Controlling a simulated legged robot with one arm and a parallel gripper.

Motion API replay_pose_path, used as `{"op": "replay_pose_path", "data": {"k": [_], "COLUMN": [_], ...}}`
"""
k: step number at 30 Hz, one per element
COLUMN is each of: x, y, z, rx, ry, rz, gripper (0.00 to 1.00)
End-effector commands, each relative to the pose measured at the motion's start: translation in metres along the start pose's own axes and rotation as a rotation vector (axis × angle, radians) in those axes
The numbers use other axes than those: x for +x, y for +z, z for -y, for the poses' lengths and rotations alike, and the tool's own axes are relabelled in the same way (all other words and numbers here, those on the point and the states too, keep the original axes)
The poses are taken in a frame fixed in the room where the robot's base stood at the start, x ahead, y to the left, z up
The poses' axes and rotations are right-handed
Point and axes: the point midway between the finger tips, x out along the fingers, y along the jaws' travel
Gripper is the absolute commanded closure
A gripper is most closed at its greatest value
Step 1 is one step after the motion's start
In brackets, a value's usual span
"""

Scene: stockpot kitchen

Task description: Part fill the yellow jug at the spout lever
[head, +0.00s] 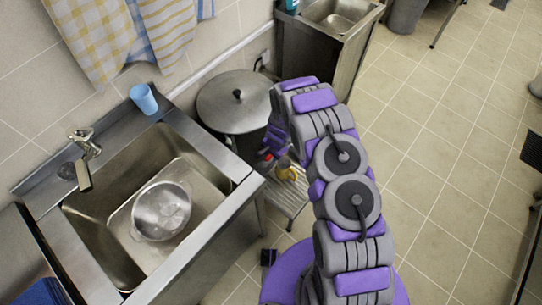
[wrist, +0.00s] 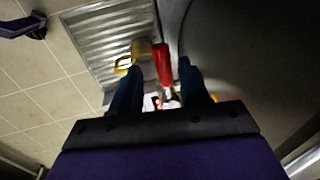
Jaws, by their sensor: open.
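The yellow jug (head: 287,171) stands on a slatted metal stand (head: 283,194) beside the big lidded stockpot (head: 228,113). In the wrist view the jug (wrist: 141,49) shows with its handle out to the left. The red spout lever (wrist: 161,62) lies between my two dark fingers, close to the right side of the jug; a bit of red lever (head: 268,157) shows in the head view. My gripper (wrist: 159,70) is open around the lever, with gaps on both sides. Whether the jug holds liquid cannot be seen.
A steel sink (head: 100,222) with a metal colander (head: 162,210) and tap (head: 84,150) is at the left. A blue cup (head: 144,99) stands on its back ledge. A steel cabinet (head: 320,60) stands behind the pot.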

Motion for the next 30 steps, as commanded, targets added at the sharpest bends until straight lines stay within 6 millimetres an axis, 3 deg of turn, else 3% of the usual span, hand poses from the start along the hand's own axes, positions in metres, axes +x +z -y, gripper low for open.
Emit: {"op": "replay_pose_path", "data": {"k": [6, 15, 27, 30], "x": [0.0147, 0.0141, 0.0152, 0.0154], "y": [0.0005, -0.0023, 0.0004, 0.0008], "z": [-0.0005, -0.0013, -0.0004, -0.0003], "rx": [0.001, 0.003, 0.001, 0.0], "ry": [0.001, -0.003, 0.001, 0.001], "rz": [0.0, 0.003, 0.001, 0.002], "gripper": [0.55, 0.56, 0.94, 1.0]}}
